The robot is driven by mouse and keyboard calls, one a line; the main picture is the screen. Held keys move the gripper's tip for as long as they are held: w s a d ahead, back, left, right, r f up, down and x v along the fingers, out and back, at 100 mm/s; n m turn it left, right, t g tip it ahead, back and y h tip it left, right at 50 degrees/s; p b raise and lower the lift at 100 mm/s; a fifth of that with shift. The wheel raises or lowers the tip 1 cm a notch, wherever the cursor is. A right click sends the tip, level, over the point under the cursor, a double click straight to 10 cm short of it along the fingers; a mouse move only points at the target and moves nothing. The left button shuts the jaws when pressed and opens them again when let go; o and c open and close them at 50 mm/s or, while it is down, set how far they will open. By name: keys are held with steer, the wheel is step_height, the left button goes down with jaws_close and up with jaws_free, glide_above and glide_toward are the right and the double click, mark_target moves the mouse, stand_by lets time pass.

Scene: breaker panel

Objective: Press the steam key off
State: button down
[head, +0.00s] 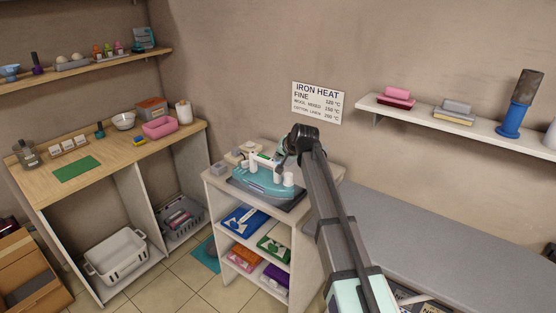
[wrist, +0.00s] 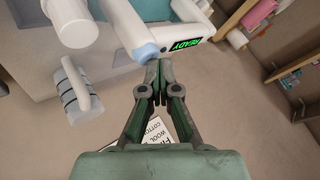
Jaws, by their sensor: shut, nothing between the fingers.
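A teal and white ironing machine (head: 262,182) stands on a dark mat on top of a white shelf unit. In the wrist view, its pale arm carries a small black display (wrist: 186,45) with green letters reading READY. White rounded parts (wrist: 72,22) of it show at the upper left. I cannot tell which part is the steam key. My gripper (wrist: 158,68) is shut and empty, its fingertips close to the pale arm beside the display; I cannot tell whether they touch. In the head view my gripper (head: 283,164) is at the machine's right side, partly hidden by my arm.
A grey counter (head: 430,235) lies to the right. A wooden counter (head: 108,160) with bottles and boxes is at the left. An IRON HEAT sign (head: 319,103) hangs behind the machine.

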steer(key=shift+r, duration=0.55)
steer(key=shift+r+p, duration=1.45)
steer(key=shift+r, duration=1.45)
